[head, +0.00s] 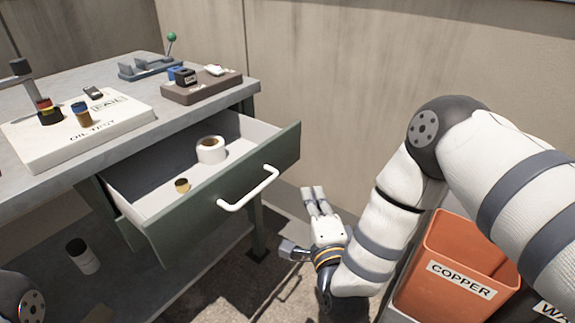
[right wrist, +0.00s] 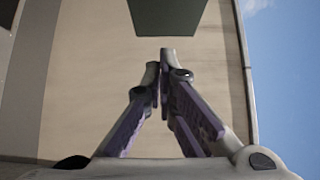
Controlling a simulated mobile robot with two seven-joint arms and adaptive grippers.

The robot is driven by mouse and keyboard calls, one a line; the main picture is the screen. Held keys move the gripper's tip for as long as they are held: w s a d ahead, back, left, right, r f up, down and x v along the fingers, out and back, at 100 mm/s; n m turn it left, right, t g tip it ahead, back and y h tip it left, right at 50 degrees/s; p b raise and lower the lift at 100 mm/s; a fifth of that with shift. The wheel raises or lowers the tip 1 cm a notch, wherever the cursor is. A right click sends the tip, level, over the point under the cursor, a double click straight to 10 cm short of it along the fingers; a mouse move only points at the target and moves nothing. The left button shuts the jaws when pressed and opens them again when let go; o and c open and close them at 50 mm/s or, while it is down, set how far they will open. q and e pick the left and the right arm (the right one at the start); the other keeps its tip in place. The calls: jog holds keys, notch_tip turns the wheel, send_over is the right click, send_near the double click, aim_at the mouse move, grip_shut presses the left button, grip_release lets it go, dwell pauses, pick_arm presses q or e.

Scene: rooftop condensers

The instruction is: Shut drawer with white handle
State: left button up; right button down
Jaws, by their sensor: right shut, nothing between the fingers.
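The green drawer (head: 225,207) is pulled out from under the grey workbench in the head view. Its white handle (head: 248,188) runs across the front panel. A white tape roll (head: 211,150) and a small brass-coloured cylinder (head: 182,185) are inside it. My right gripper (head: 313,190) is to the right of the drawer front, apart from the handle, with its fingers pointing up in the picture. It is shut and empty; its closed fingers (right wrist: 164,60) also show in the right wrist view, with a dark green panel edge (right wrist: 166,15) beyond. My left gripper is out of view.
The bench top (head: 65,85) carries a white oil test board (head: 80,135), a brown block (head: 201,88) and a small lever fixture (head: 146,68). An orange copper bin (head: 440,290) stands at the lower right. A concrete wall (head: 350,100) is behind.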

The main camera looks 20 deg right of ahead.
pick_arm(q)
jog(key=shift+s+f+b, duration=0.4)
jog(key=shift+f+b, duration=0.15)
pick_arm(e)
jog(key=shift+w+a+f, duration=0.1)
jog(key=shift+w+a, duration=0.15)
jog(key=shift+w, duration=1.6)
jog(key=shift+w+a+r, duration=0.1)
jog(key=shift+w+a, duration=0.1)
jog(key=shift+w, duration=1.65)
jog(key=shift+w+a+f, duration=0.1)
jog(key=shift+w+a, duration=0.15)
jog(key=shift+w, duration=1.6)
